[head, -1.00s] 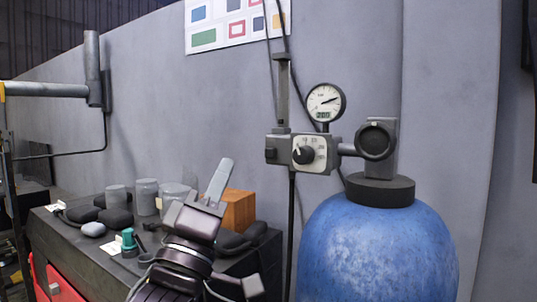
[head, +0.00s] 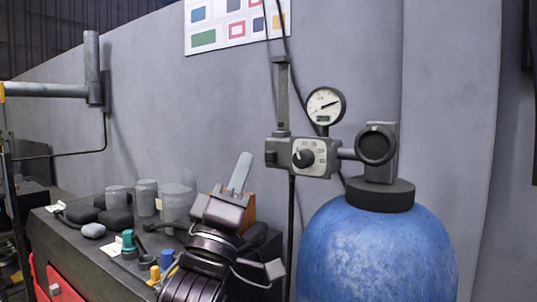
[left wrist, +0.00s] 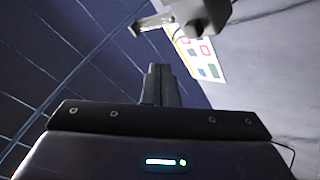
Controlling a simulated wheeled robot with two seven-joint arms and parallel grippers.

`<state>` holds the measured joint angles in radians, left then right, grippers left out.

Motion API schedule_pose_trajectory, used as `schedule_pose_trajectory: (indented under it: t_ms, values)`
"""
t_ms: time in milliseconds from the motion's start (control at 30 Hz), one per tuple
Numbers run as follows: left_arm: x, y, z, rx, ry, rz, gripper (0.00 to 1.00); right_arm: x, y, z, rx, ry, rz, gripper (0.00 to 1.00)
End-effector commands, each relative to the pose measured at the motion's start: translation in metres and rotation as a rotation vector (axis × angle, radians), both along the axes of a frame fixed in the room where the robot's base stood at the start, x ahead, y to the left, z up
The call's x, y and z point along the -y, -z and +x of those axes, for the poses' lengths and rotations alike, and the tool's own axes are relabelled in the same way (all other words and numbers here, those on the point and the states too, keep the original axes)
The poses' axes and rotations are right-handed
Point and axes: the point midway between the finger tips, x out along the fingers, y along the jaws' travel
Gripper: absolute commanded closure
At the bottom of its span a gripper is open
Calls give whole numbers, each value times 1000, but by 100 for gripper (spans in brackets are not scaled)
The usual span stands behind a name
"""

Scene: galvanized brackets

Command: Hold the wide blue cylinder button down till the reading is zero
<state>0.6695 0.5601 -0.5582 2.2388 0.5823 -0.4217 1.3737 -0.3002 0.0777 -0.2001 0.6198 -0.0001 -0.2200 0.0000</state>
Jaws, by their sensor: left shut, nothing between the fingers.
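A small blue cylinder button (head: 166,258) stands on the dark bench (head: 112,270) in the head view, beside a yellow piece (head: 154,273) and near a green knob (head: 127,240). My left gripper (head: 243,160) is shut and empty, fingers pointing up, raised right of the blue button and apart from it. Its closed fingers also show in the left wrist view (left wrist: 160,84); no button shows there. A round gauge (head: 325,104) with a needle and small display is on the wall fitting; its digits are too small to read. My right gripper is not in view.
A large blue tank (head: 378,248) with a black collar stands at the right. A regulator with a dial (head: 303,155) is above left of it. Grey jars (head: 146,197), dark rounded pieces and an orange-brown block (head: 249,212) are at the bench's back.

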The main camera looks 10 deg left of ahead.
Motion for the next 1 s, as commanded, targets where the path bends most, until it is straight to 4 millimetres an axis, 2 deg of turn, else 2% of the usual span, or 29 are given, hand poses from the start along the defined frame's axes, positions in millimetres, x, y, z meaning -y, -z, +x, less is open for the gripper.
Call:
schedule_pose_trajectory:
  t_ms: [200,367,1000]
  values:
    - [9,-1,24,-1,0,-1,100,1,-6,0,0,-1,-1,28]
    - [12,-1,33,0,1,-1,100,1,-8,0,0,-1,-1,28]
    - [13,0,35,0,1,1,100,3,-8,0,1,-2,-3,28]
